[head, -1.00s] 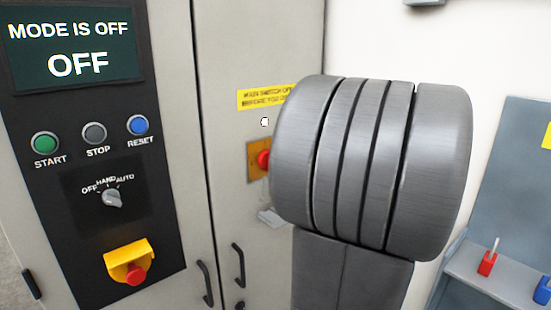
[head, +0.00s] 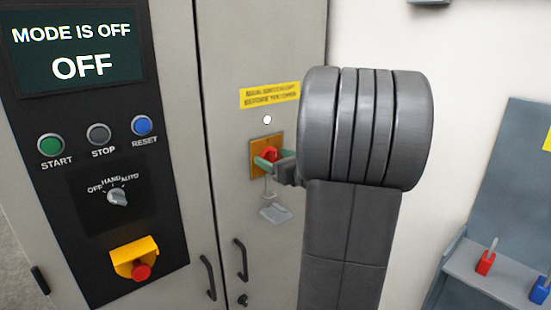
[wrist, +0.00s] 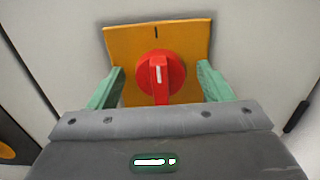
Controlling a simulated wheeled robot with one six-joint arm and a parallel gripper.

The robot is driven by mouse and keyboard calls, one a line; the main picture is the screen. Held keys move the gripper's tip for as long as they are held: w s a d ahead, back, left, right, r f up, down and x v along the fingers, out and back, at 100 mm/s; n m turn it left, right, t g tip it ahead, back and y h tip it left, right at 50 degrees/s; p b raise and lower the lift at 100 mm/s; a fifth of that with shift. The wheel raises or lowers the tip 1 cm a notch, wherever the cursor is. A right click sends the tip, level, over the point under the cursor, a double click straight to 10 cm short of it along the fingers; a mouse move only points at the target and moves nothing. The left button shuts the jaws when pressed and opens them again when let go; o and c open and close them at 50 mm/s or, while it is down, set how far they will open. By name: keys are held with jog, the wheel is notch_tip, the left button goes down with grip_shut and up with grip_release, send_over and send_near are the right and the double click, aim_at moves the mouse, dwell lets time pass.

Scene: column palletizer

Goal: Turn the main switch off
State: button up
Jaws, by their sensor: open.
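The main switch is a red rotary knob (wrist: 161,75) on a yellow-orange plate (wrist: 190,38), fixed to the grey cabinet door. In the wrist view its white line stands upright, in line with the black mark at the plate's top. In the head view the red knob (head: 270,154) is partly covered by my gripper. My gripper (wrist: 160,82) is open, with one green finger on each side of the knob. A gap shows between each finger and the knob. In the head view my gripper (head: 267,164) is in front of the plate.
A yellow warning label (head: 269,95) is above the switch, and a small grey tag (head: 275,213) hangs below it. To the left, a black control panel (head: 70,215) has buttons, a selector and a display reading "MODE IS OFF". A grey shelf (head: 505,277) holds red and blue padlocks at right.

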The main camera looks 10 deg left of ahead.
jog(key=c, duration=1)
jog(key=shift+o, duration=0.2)
jog(key=shift+f+b, duration=0.15)
jog(key=shift+b, duration=0.35)
jog(key=n+b, duration=0.3)
jog(key=shift+f+b, duration=0.2)
jog(key=shift+b, duration=0.2)
jog(key=n+b, duration=0.5)
jog(key=b, duration=0.2)
jog(key=shift+s+a+f, duration=0.1)
jog(key=shift+s, duration=0.05)
jog(key=n+b, duration=0.6)
jog(key=b, duration=0.2)
jog(key=shift+s+f+n, duration=0.1)
jog(key=shift+n, duration=0.3)
jog(key=n+b, duration=0.2)
jog(key=b, duration=0.1)
jog(key=shift+n, duration=0.4)
jog(key=shift+r+b, duration=0.2)
jog(key=shift+b, duration=0.1)
